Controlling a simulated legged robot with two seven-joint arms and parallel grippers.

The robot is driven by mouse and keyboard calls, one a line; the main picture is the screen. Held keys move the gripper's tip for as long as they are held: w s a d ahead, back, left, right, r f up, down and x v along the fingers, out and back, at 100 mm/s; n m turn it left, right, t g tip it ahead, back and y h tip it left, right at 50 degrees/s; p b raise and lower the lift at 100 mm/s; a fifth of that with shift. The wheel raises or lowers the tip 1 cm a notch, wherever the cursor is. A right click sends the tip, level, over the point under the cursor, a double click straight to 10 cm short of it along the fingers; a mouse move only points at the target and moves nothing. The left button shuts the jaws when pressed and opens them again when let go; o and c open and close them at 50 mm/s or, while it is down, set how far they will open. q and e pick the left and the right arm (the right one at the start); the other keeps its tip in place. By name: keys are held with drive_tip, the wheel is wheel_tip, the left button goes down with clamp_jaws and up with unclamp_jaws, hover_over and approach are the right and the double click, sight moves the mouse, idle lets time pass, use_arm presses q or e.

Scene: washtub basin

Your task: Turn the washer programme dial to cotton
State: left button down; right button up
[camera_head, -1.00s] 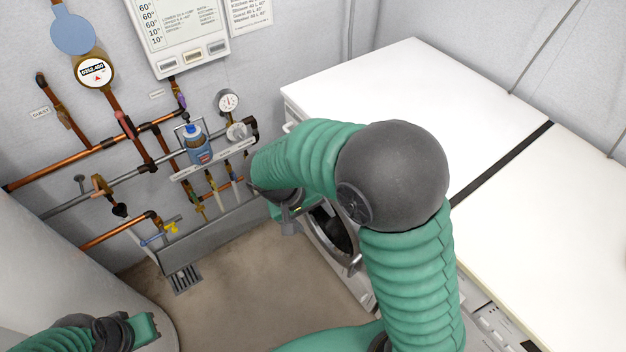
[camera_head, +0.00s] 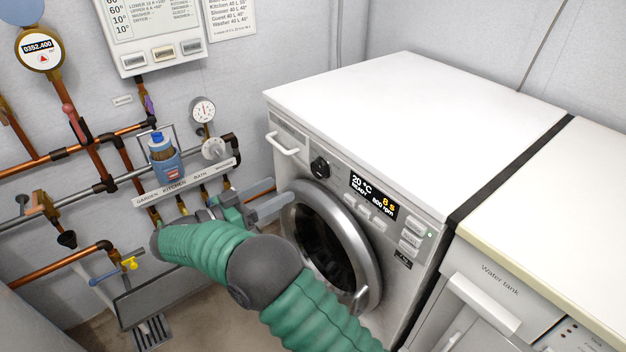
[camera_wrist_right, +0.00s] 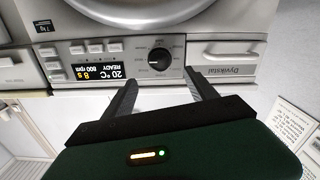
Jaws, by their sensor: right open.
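The washer (camera_head: 400,240) is white with a round door, and its programme dial (camera_head: 320,167) is a black knob on the upper front panel. The dial also shows in the right wrist view (camera_wrist_right: 160,59), upside down, with small unreadable labels around it. My right gripper (camera_head: 280,202) is open and empty, left of the washer front and below the dial in the head view. In the wrist view its fingers (camera_wrist_right: 162,82) point toward the panel, with the dial seen between them and apart from both. My left gripper is not in view.
The lit display (camera_head: 373,194) reads 20 °C, READY, 800 rpm. The detergent drawer (camera_head: 283,143) is left of the dial, and the metal door ring (camera_head: 335,225) is below. Copper pipes and a labelled manifold (camera_head: 185,183) are close behind my right gripper.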

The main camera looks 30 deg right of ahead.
sight(315, 171)
drive_tip(key=d+b, duration=0.1)
drive_tip(key=d, duration=0.7)
drive_tip(key=w+d+b, duration=0.1)
drive_tip(key=d, duration=0.2)
drive_tip(key=shift+d+f+b, duration=0.1)
drive_tip(key=shift+d+b, duration=0.2)
drive_tip(key=shift+d, duration=0.1)
drive_tip(key=c, duration=1.4)
drive_tip(key=shift+a, duration=0.1)
drive_tip(key=shift+n, duration=0.3)
